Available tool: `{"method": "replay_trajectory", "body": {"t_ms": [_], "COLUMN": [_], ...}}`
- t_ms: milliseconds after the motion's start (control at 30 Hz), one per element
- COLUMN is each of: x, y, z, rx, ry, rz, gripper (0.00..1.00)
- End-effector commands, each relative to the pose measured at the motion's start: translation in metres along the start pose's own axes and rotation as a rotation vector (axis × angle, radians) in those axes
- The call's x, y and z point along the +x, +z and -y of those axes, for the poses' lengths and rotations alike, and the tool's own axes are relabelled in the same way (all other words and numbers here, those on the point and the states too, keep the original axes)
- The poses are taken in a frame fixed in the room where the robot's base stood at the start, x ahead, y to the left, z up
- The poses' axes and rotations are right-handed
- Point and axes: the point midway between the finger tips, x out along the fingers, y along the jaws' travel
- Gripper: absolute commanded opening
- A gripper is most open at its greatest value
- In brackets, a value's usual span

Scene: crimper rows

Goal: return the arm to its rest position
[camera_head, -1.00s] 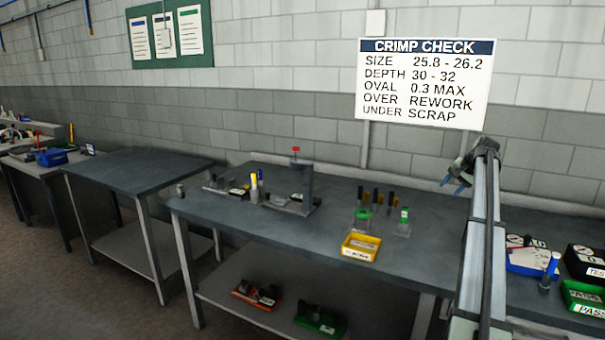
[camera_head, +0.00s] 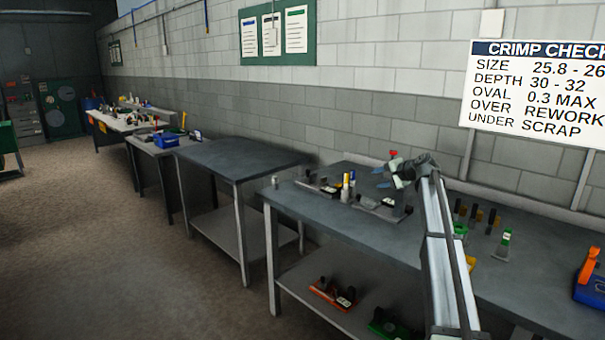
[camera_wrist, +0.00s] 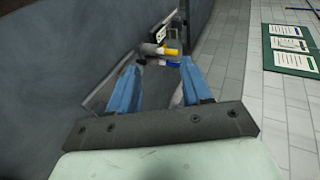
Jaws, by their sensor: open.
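My gripper (camera_head: 380,176) is raised above the workbench (camera_head: 325,216), in front of a press-like tool with a red knob (camera_head: 393,154). In the wrist view its two blue fingers (camera_wrist: 158,85) are apart with nothing held between them. Yellow and white bottles (camera_wrist: 158,49) show beyond the fingertips, clear of them. My arm rises from the lower right of the head view, partly hiding the bench and the press tool.
The bench holds dark upright pieces (camera_head: 477,213) and a green-topped item (camera_head: 504,243). Red (camera_head: 332,294) and green fixtures lie on its lower shelf. An empty grey table (camera_head: 240,157) stands to the left. A crimp check sign (camera_head: 540,90) hangs on the wall.

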Motion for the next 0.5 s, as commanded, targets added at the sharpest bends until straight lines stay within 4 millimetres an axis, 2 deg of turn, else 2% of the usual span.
{"method": "replay_trajectory", "body": {"t_ms": [33, 133, 233, 300, 367, 500], "x": [0.019, 0.053, 0.087, 0.108, 0.122, 0.144], "y": [0.029, 0.079, 0.130, 0.161, 0.180, 0.211], "z": [0.012, 0.027, 0.023, 0.000, -0.029, -0.105], "rx": [0.004, 0.020, 0.031, 0.032, 0.026, -0.002], "ry": [-0.026, -0.069, -0.085, -0.069, -0.040, 0.051], "rz": [0.023, 0.065, 0.106, 0.128, 0.142, 0.167], "gripper": [0.49, 0.49, 0.49, 0.49, 0.49, 0.49]}}
